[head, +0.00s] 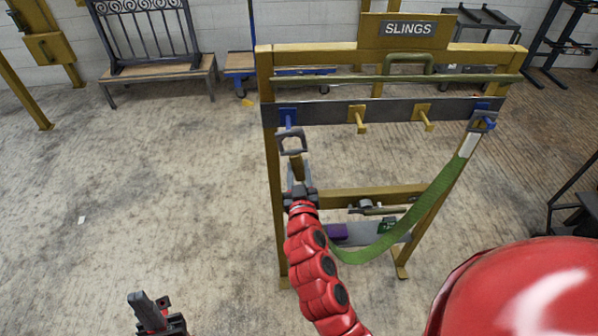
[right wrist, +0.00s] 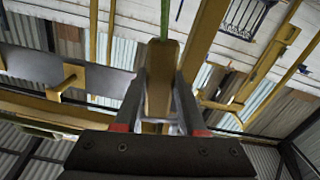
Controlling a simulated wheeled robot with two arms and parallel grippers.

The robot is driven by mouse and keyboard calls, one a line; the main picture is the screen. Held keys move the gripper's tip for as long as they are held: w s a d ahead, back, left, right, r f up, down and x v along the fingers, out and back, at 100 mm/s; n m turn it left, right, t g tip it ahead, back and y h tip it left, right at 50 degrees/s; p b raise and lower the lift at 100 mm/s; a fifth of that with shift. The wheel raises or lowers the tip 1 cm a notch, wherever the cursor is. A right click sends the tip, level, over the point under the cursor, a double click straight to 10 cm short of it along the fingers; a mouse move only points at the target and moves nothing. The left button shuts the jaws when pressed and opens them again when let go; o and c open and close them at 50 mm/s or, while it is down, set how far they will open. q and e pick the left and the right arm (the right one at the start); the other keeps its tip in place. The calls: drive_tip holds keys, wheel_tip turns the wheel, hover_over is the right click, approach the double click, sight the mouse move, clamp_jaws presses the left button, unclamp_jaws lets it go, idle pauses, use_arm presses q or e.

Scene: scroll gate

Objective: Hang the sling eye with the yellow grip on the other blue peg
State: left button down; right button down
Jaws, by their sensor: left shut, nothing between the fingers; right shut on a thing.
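My right gripper (head: 299,190) is shut on the yellow grip (head: 296,167), whose grey sling eye (head: 281,143) points up. The grip shows between the fingers in the right wrist view (right wrist: 160,75). The eye is just below the left blue peg (head: 288,119), its top edge at the peg's tip in the picture; I cannot tell whether it is around the peg. The green sling (head: 430,202) sags from there to the other eye (head: 480,122), which is at the right blue peg (head: 489,124). My left gripper (head: 150,312) is shut and empty at the lower left, away from the rack.
The yellow rack (head: 270,180) has a SLINGS sign and a grey rail (head: 390,108) with two yellow pegs (head: 358,118) (head: 423,118) between the blue ones. A purple block (head: 338,231) is low in the rack. A bench (head: 160,78) stands behind left.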

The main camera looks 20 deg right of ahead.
drive_tip(key=f+x, duration=0.1)
drive_tip(key=x, duration=0.6)
drive_tip(key=shift+f, duration=0.3)
idle(0.6)
drive_tip(key=shift+w, duration=0.1)
idle(0.5)
drive_tip(key=shift+c, duration=0.8)
unclamp_jaws()
drive_tip(key=shift+f+b, duration=0.1)
drive_tip(key=shift+b, duration=0.25)
wheel_tip(320, 180, down, 11)
drive_tip(key=b, duration=1.2)
drive_tip(key=shift+f, duration=0.2)
